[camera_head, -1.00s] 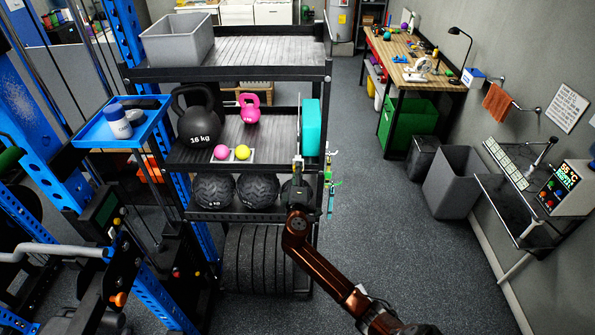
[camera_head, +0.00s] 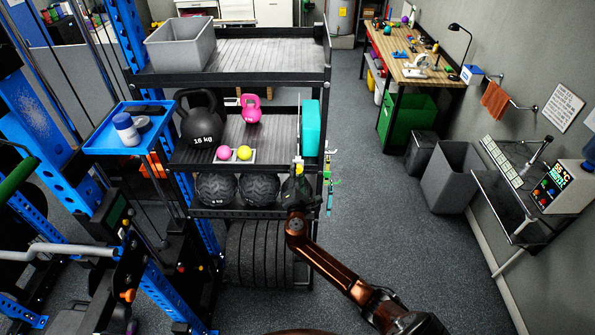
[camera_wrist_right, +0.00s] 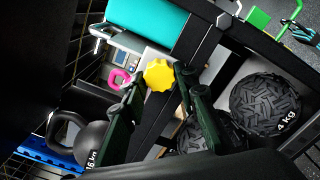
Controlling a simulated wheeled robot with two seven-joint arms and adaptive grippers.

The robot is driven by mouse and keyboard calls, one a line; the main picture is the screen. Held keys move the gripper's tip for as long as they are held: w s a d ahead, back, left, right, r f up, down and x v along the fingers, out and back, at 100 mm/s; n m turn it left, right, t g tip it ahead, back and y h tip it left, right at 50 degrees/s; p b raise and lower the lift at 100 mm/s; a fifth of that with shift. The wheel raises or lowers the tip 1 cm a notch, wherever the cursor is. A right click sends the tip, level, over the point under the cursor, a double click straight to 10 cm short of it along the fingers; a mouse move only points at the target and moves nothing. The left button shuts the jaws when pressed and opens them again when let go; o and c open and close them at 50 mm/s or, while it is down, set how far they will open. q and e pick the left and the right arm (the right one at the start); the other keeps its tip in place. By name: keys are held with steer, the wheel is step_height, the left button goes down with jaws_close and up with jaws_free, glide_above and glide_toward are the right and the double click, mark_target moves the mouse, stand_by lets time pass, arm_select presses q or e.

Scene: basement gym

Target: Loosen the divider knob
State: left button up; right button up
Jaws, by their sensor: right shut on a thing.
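The divider knob (camera_wrist_right: 159,74) is a yellow lobed knob, seen between my right fingertips in the right wrist view. It shows as a small yellow spot (camera_head: 299,169) at the rack's right front post in the head view. My right gripper (camera_head: 298,180) reaches up to it from below, and its two dark fingers (camera_wrist_right: 160,82) are shut on the knob's sides. The knob's stem and mount are mostly hidden. A teal block (camera_head: 311,128) stands just behind it on the rack's middle shelf and also shows in the wrist view (camera_wrist_right: 150,20). My left gripper is not in view.
The black rack (camera_head: 250,76) holds a grey bin (camera_head: 181,43), a black kettlebell (camera_head: 200,122), a pink kettlebell (camera_head: 251,109) and tread-patterned balls (camera_head: 258,188). Colored bands (camera_head: 329,182) hang right of the gripper. The floor aisle (camera_head: 385,235) to the right is clear.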

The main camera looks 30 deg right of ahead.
steer(key=shift+n+p, duration=0.5)
steer(key=shift+n, duration=0.5)
steer(key=shift+f, duration=0.1)
steer(key=o, duration=1.2)
steer(key=shift+c, duration=0.2)
steer(key=shift+s, duration=0.1)
steer(key=v, duration=1.2)
